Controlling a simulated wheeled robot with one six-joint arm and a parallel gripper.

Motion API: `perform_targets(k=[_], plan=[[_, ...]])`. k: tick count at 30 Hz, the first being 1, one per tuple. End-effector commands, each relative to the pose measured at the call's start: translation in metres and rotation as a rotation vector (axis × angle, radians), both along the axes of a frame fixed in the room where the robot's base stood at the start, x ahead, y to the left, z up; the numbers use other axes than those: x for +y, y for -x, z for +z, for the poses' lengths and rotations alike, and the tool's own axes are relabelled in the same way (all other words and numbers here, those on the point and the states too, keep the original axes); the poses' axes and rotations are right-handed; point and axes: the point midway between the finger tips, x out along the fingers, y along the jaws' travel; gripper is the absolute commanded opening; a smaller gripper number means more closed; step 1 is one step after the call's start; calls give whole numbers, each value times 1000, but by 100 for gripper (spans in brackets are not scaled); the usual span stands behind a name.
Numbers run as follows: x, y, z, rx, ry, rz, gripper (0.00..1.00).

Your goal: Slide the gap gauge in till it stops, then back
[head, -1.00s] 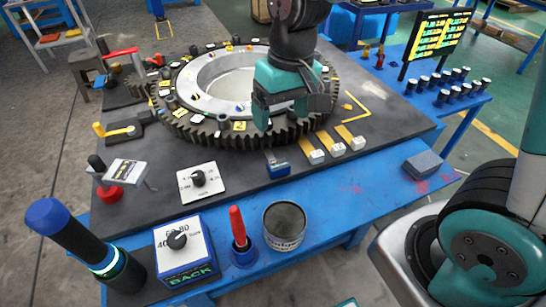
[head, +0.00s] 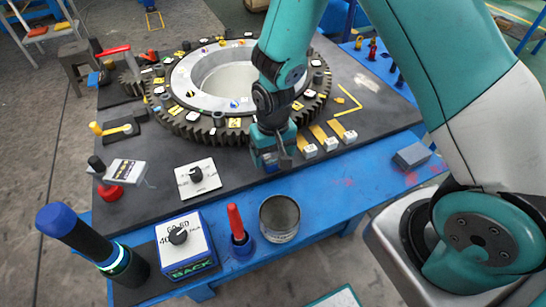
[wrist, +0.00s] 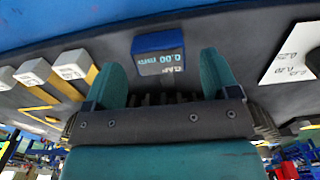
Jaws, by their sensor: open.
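The gap gauge (wrist: 158,60) is a small blue block with a lit display reading 0.00 mm and GAP, upside down in the wrist view. It is at the near side of the big toothed gear ring (head: 215,133). My gripper (wrist: 161,66) is open, with one teal finger on each side of the gauge; I cannot tell whether they touch it. In the head view my gripper (head: 272,155) is low over the gauge's place at the ring's near edge and hides most or all of it.
Gold strips with white blocks (head: 310,151) lie close right of my gripper. A white dial plate (head: 208,186) lies to the left. A grey can (head: 279,219), a red-handled tool (head: 236,222) and a BACK box (head: 188,257) stand along the front. A grey block (head: 411,156) sits at right.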

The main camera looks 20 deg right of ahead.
Motion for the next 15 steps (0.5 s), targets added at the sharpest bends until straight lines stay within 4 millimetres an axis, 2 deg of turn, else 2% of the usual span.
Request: perform_targets(k=[6, 15], plan=[[0, 0, -23, 1, 0, 0, 81], [0, 0, -28, -1, -1, 0, 81]])
